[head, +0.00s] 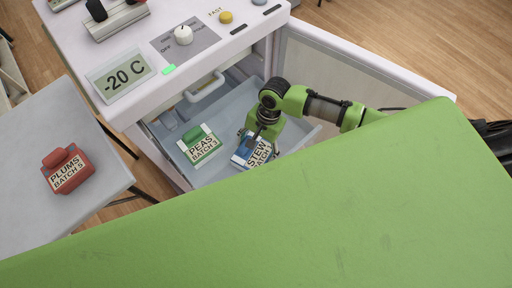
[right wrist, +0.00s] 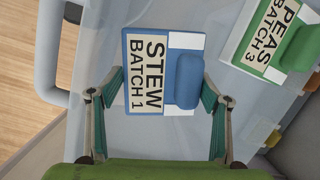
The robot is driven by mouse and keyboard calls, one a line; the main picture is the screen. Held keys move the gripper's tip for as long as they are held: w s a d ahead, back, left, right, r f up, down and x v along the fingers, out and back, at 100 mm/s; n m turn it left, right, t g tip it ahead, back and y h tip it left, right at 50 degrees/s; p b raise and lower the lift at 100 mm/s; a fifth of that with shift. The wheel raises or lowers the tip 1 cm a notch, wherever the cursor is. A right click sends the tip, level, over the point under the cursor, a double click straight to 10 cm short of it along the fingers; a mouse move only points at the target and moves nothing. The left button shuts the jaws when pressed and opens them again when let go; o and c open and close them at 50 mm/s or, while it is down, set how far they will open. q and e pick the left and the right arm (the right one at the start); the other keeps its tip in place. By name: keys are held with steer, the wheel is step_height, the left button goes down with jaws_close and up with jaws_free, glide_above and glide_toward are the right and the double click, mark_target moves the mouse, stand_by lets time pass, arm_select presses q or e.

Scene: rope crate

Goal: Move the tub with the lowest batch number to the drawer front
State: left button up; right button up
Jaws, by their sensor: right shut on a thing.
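The stew tub (head: 253,150), blue with a white label reading BATCH 1, is in the pulled-out drawer (head: 222,104). In the right wrist view the same stew tub (right wrist: 145,72) lies between my fingers, its blue handle toward the right. My right gripper (head: 262,140) is shut on it; I cannot tell whether it is lifted. The green peas tub (head: 200,146), BATCH 3, sits to its left in the drawer. The red plums tub (head: 67,170), BATCH 5, stands on the grey table (head: 30,130). My left gripper is not seen.
The freezer top carries a -20 C display (head: 121,75), a knob (head: 183,35) and a yellow button (head: 226,17). Its open door (head: 345,75) stands at the right. The drawer's outer handle (right wrist: 50,45) shows in the right wrist view, near the stew tub.

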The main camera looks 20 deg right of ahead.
mark_target(262, 146)
steer(key=shift+f, duration=0.4)
steer(key=o, duration=2.1)
steer(key=shift+c, duration=0.2)
steer(key=shift+f, duration=0.1)
steer(key=v, duration=1.2)
